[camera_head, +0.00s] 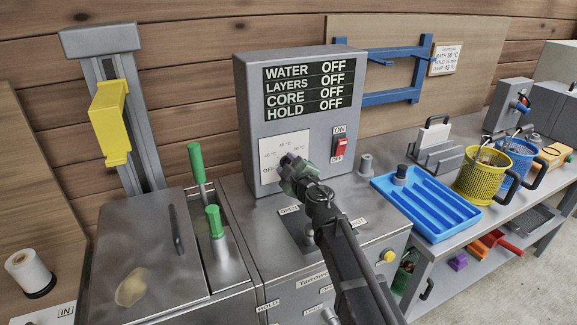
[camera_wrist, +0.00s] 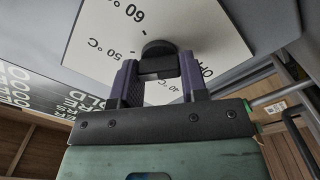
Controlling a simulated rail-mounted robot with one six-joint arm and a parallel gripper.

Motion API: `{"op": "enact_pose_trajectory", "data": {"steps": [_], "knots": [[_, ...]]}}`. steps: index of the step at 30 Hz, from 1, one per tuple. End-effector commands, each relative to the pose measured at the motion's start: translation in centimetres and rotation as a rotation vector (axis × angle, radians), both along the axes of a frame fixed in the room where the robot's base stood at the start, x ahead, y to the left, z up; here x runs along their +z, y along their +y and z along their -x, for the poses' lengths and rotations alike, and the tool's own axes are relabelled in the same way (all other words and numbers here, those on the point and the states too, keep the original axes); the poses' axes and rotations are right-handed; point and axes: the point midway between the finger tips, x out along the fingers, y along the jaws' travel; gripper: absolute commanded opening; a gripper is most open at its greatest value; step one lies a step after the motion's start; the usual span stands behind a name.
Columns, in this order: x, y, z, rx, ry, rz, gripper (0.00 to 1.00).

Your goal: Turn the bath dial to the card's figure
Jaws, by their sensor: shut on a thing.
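The bath dial (camera_wrist: 158,48) is a dark round knob on a white plate (camera_head: 270,180) low on the front of the grey control box. In the wrist view the plate shows marks of 60, 50 °C, 40 °C and OFF. My gripper (camera_head: 293,165) is shut on the dial, with one finger on each side of it (camera_wrist: 160,75). Which mark the dial points at is hidden. The card (camera_head: 446,59) hangs on the back board at right; its small print seems to read bath 50 °C.
The display (camera_head: 308,86) reads OFF for water, layers, core and hold. A red rocker switch (camera_head: 340,147) sits right of the dial. A blue tray (camera_head: 426,204) and yellow basket (camera_head: 482,178) stand on the right bench. Green-handled levers (camera_head: 197,163) stand at left.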

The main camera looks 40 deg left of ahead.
Motion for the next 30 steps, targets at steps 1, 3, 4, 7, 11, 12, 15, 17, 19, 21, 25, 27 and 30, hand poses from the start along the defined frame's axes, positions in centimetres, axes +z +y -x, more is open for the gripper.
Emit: {"op": "enact_pose_trajectory", "data": {"steps": [1, 3, 4, 7, 11, 12, 15, 17, 19, 21, 25, 27, 30], "knots": [[0.04, -0.02, -0.05, -0.001, 0.032, -0.017, 0.17], [0.04, -0.02, -0.07, -0.001, 0.079, -0.041, 0.17], [0.05, -0.03, -0.07, -0.001, 0.098, -0.052, 0.17], [0.06, -0.04, -0.09, -0.001, 0.153, -0.08, 0.17], [0.07, -0.06, -0.11, -0.001, 0.208, -0.109, 0.17], [0.07, -0.06, -0.11, -0.001, 0.22, -0.116, 0.17], [0.08, -0.06, -0.11, -0.001, 0.244, -0.128, 0.17], [0.08, -0.06, -0.11, -0.001, 0.255, -0.134, 0.17], [0.07, -0.06, -0.12, -0.001, 0.262, -0.137, 0.17], [0.07, -0.07, -0.11, -0.001, 0.266, -0.139, 0.17], [0.08, -0.07, -0.11, -0.001, 0.267, -0.14, 0.17], [0.07, -0.07, -0.11, -0.001, 0.267, -0.14, 0.17], [0.07, -0.06, -0.1, -0.001, 0.267, -0.14, 0.17]]}}
